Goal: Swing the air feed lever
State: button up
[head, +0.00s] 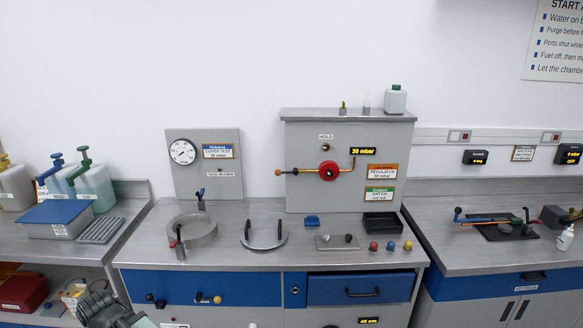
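No label that I can read names the air feed lever, so I cannot tell which lever it is. My gripper (98,298) is at the lower left, in front of the bench and left of the front-panel levers. Its fingers are too small and dark to judge.
A metal ring (193,230) and a round lid with two handles (263,234) lie on the bench. A regulator panel with a red wheel (328,170) stands behind. Bottles (95,185) and a blue-lidded box (54,217) are on the left bench.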

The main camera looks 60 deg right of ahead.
aim_at(295, 171)
jog(key=z, duration=0.6)
jog(key=i, duration=1.3)
jog(key=z, duration=0.65)
jog(key=k, duration=0.85)
jog(key=z, duration=0.15)
jog(key=i, duration=0.85)
